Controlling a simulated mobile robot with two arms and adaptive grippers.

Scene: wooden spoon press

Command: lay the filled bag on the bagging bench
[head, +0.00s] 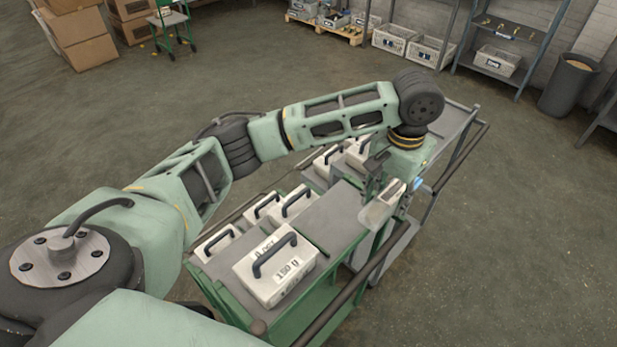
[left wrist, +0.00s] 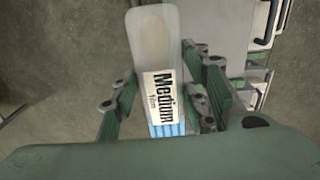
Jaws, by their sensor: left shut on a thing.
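My left gripper (head: 383,186) is shut on a clear bag (head: 377,214), held in the air beside the right edge of the green cart. In the left wrist view the bag (left wrist: 150,45) lies between the two finger pads of the gripper (left wrist: 165,95). It has a white "Medium" label, a blue striped end and a pale spoon-like shape inside. I cannot tell which surface in view, if any, is the bagging bench. My right gripper is not in view.
A grey railed trolley (head: 452,127) stands behind. Boxes (head: 84,45), crates (head: 427,50), shelving and a dark bin (head: 569,85) line the back. Open floor lies left and right.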

